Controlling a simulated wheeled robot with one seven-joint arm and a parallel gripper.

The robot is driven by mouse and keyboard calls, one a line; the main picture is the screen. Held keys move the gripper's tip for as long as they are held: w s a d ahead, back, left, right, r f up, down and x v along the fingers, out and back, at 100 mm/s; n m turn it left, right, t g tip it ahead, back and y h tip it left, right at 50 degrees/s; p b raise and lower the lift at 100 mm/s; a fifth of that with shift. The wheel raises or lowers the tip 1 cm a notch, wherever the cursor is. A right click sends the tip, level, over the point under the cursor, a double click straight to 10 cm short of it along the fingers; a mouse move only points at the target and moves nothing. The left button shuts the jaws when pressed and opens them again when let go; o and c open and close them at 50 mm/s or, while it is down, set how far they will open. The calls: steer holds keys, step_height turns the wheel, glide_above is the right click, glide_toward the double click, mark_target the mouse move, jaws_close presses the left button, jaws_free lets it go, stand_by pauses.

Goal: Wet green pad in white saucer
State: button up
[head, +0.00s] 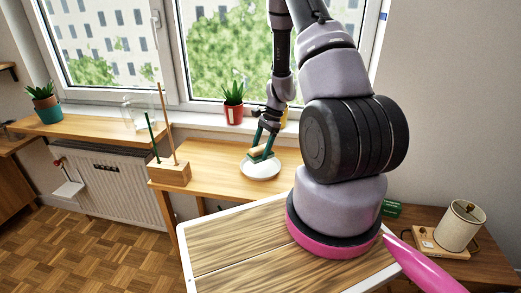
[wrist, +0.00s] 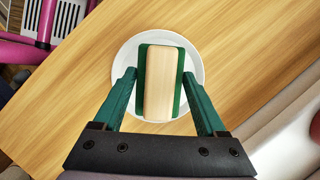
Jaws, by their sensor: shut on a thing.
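The green pad (wrist: 165,83) has a pale wooden block as its back, and green shows along its sides. It also shows between my fingers in the head view (head: 261,151). My gripper (wrist: 158,76) is shut on the pad, one finger at each side; it also shows in the head view (head: 263,146). The white saucer (wrist: 127,56) lies on the wooden table directly beneath the pad, and it also shows in the head view (head: 262,173). I cannot tell whether the pad's underside touches the saucer. Any water in the saucer is hidden.
A wooden block with upright sticks (head: 169,173) stands on the table's left end. A red potted plant (head: 233,112) is on the windowsill behind. A lamp (head: 459,226) stands at the right. Bare tabletop (head: 208,160) lies left of the saucer.

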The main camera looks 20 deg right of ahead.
mark_target(257, 148)
steer(key=shift+r, duration=2.05)
